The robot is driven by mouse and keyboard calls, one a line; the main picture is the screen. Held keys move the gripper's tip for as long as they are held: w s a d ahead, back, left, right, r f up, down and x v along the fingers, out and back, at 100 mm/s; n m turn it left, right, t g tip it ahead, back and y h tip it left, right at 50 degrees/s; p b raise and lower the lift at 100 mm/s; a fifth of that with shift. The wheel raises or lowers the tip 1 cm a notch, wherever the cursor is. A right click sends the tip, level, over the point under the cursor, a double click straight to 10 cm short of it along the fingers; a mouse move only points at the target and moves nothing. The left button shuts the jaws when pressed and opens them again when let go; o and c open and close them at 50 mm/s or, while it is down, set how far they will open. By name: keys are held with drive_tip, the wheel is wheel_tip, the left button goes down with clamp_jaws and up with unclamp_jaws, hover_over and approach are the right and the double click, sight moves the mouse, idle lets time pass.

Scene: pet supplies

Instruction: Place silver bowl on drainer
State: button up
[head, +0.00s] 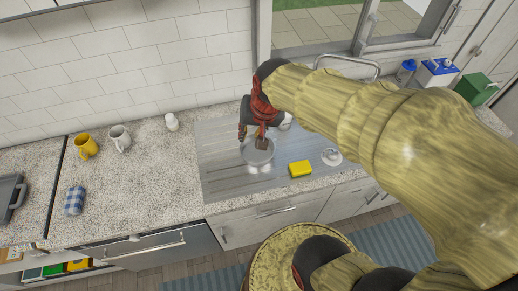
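A round silver bowl (258,157) is on or just above the ribbed metal drainer (222,172) beside the sink; I cannot tell whether it touches. My gripper (252,141) points down at the bowl's far left rim. One dark fingertip is over the inside of the bowl and the other is to the left, outside the rim. The fingers look spread apart. The gripper covers part of the far rim.
A yellow sponge (300,168) lies right of the bowl, with a round metal drain piece (331,157) beyond it. A faucet (347,60) stands behind.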

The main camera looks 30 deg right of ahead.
drive_tip(key=s+a+r+n, duration=0.2)
drive_tip(key=s+r+n, duration=0.1)
drive_tip(key=s, duration=0.2)
drive_tip(key=s+a+r+n+t, duration=0.1)
drive_tip(key=s+r+n, duration=0.1)
drive_tip(key=s+r, duration=0.2)
drive_tip(key=shift+s+a+n, duration=0.4)
drive_tip(key=shift+s, duration=0.5)
